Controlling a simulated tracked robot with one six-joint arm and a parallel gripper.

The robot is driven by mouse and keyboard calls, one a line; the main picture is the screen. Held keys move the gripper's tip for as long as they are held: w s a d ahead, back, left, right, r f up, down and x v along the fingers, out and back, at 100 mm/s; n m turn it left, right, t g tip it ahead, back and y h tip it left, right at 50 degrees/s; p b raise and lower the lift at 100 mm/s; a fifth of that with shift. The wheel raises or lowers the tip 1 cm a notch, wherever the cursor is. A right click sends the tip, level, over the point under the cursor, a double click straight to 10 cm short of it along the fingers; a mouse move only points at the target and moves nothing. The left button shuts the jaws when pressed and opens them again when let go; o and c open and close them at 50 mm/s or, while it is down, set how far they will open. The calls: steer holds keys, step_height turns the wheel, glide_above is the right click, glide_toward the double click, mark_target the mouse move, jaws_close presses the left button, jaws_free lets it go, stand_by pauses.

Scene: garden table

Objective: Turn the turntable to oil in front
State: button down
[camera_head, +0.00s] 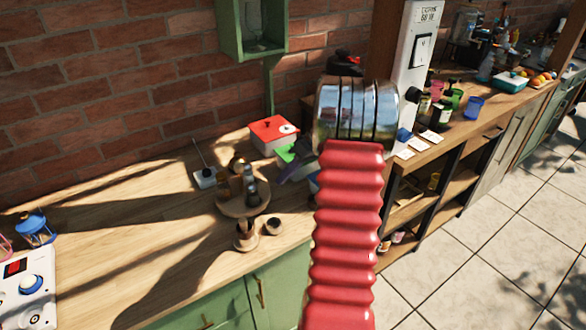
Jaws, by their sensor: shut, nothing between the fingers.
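The wooden turntable (230,208) stands on the counter in the middle of the picture. It holds a dark grey grinder-like piece (250,187) at its right front and amber or brown vessels (224,188) at its left and back. I cannot tell which of these is the oil. My gripper (277,166) shows as a dark grey shape reaching left from behind my red arm. It is shut and empty, to the right of and a little behind the turntable. Whether it touches anything there is unclear, and my arm hides part of it.
A red-topped box (273,134) stands behind my gripper, with a green item (285,154) below it. A wooden cup (245,236) and a small bowl (273,226) stand in front of the turntable. A small white device (204,179) stands left of it.

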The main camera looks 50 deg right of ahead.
mark_target(263, 196)
steer(key=x, duration=0.3)
steer(key=a, duration=0.3)
steer(key=shift+w, duration=0.15)
steer(key=shift+a, duration=0.55)
steer(key=shift+d, duration=0.2)
steer(key=shift+a, duration=0.1)
steer(key=shift+a+m, duration=0.2)
steer(key=shift+m, duration=0.1)
